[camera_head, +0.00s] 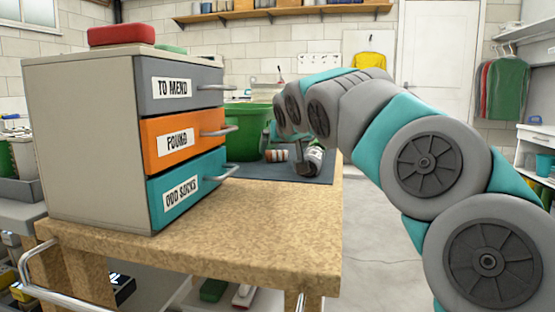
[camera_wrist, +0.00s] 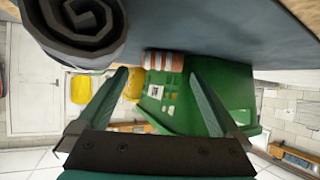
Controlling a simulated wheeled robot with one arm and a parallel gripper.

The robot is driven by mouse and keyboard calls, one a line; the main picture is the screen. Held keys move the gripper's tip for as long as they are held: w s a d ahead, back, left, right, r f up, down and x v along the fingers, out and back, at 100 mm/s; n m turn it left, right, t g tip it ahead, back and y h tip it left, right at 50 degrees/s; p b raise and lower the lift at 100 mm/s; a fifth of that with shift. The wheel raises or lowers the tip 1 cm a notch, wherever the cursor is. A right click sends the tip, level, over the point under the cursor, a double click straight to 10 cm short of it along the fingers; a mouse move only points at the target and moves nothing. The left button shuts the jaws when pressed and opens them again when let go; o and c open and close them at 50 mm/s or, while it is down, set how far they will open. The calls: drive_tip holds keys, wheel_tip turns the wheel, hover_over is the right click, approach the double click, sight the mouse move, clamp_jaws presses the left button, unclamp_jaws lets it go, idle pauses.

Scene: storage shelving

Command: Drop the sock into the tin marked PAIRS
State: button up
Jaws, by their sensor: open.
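In the wrist view my gripper (camera_wrist: 158,74) is open, its two teal fingers wide apart and nothing held between them. A small roll banded in orange and white (camera_wrist: 163,62) shows between the fingertips, beyond them; I cannot tell for sure that it is the sock. In the head view the banded roll (camera_head: 277,155) lies on the dark mat (camera_head: 245,171), beside the green container (camera_head: 248,143). My arm hides most of the gripper there. I see no tin with a readable PAIRS mark.
A drawer unit marked TO MEND, FOUND and ODD SOCKS (camera_head: 95,140) stands at left on the bench (camera_head: 215,248), handles sticking out. A dark grey spiral roll (camera_wrist: 80,30) fills the wrist view's upper left.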

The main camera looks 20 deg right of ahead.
sight(278, 152)
drive_tip(key=x, duration=0.5)
drive_tip(key=shift+a, duration=0.15)
drive_tip(key=shift+r, duration=0.1)
drive_tip(key=c, duration=1.2)
drive_tip(key=shift+s+r, duration=0.4)
drive_tip(key=shift+r, duration=0.1)
drive_tip(key=v, duration=1.5)
drive_tip(key=shift+p, duration=0.45)
drive_tip(key=shift+f, duration=0.1)
